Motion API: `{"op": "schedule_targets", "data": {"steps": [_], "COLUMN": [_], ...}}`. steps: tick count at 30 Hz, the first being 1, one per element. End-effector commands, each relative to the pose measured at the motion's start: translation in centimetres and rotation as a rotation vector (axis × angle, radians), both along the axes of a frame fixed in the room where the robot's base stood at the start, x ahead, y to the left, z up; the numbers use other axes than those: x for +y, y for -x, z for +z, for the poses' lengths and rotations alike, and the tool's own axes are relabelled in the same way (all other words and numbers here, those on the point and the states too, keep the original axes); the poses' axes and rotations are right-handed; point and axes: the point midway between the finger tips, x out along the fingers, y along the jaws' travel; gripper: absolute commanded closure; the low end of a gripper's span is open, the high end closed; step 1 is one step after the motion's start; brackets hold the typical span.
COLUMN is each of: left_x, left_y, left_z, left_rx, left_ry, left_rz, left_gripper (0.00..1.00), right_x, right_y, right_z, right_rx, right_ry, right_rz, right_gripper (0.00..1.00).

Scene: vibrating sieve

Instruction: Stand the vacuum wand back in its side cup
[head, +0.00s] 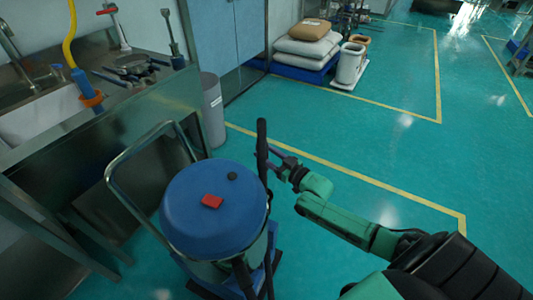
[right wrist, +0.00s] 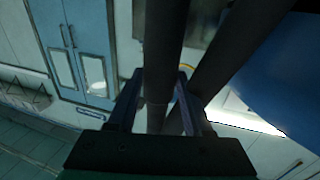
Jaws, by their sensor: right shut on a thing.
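The blue-lidded vacuum (head: 214,205) stands on the floor at the lower middle of the head view, with a red switch on its lid. The black vacuum wand (head: 262,142) stands nearly upright at the vacuum's right side. My right gripper (head: 268,160) is shut on the wand below its top end. In the right wrist view the wand (right wrist: 164,45) runs between the two fingers (right wrist: 158,100), with a second dark tube (right wrist: 235,50) slanting beside it. I cannot make out the side cup or whether the wand's lower end is in it. My left gripper is out of view.
A metal push handle (head: 125,160) rises at the vacuum's left. A steel sink bench (head: 120,125) with tools stands at the left, with a grey bin (head: 213,110) beside it. Stacked sacks (head: 306,45) lie farther back. The green floor to the right is mostly clear.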

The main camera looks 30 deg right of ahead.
Motion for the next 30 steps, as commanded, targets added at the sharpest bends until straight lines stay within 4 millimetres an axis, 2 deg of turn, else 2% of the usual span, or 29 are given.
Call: {"op": "schedule_targets", "data": {"steps": [26, 27, 29, 30], "left_x": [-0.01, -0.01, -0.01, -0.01], "left_y": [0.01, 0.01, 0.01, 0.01], "left_z": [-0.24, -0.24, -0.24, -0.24], "left_rx": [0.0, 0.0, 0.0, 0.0], "left_ry": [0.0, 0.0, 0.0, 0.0], "left_rz": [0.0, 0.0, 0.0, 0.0], "left_gripper": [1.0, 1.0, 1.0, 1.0], "right_x": [0.05, 0.05, 0.04, 0.05], "right_y": [-0.05, -0.05, -0.04, -0.04], "right_z": [-0.26, -0.26, -0.27, -0.28], "right_rx": [-0.004, -0.004, -0.003, -0.003], "right_ry": [-0.002, -0.002, -0.002, -0.002], "right_rz": [0.0, 0.0, 0.0, 0.0], "right_gripper": [1.0, 0.46, 0.23, 0.15]}}
